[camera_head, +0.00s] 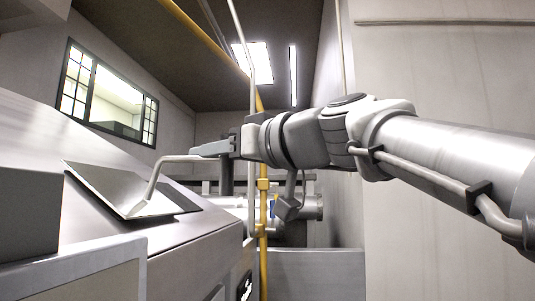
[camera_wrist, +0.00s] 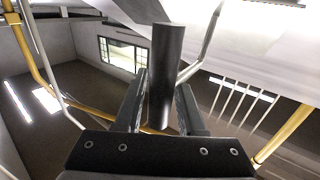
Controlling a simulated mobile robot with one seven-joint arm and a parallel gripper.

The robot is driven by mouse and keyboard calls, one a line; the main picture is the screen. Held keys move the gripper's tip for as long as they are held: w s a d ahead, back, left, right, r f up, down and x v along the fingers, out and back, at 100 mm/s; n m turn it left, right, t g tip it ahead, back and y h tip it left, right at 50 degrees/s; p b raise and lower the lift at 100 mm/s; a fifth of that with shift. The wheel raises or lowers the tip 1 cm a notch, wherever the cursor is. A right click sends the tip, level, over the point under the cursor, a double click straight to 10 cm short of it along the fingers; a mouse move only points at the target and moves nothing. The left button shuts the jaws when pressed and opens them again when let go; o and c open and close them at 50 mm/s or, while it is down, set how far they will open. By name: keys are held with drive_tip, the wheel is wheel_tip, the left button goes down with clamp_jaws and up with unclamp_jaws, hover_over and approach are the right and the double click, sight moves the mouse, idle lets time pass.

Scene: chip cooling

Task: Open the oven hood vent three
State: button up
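A pale square vent plate (camera_head: 112,183) sits in the slanted grey hood (camera_head: 215,228) at the left of the head view. Dark gaps show along its edges, and it lies at a different tilt from the hood face. A bent light-grey handle (camera_head: 156,175) rises from the plate and turns right toward my gripper (camera_head: 222,148). In the wrist view a dark cylinder, the handle's end (camera_wrist: 164,65), stands between the two fingers of my gripper (camera_wrist: 162,100). Both fingers lie close along its sides, and the gripper looks shut on it.
A yellow pipe (camera_head: 263,215) and a thin pale pipe (camera_head: 251,120) run upright behind my gripper. A grey box (camera_head: 30,215) stands at the lower left. A window (camera_head: 108,95) is in the far wall, and a plain wall (camera_head: 440,75) is at the right.

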clamp_jaws()
idle(1.1)
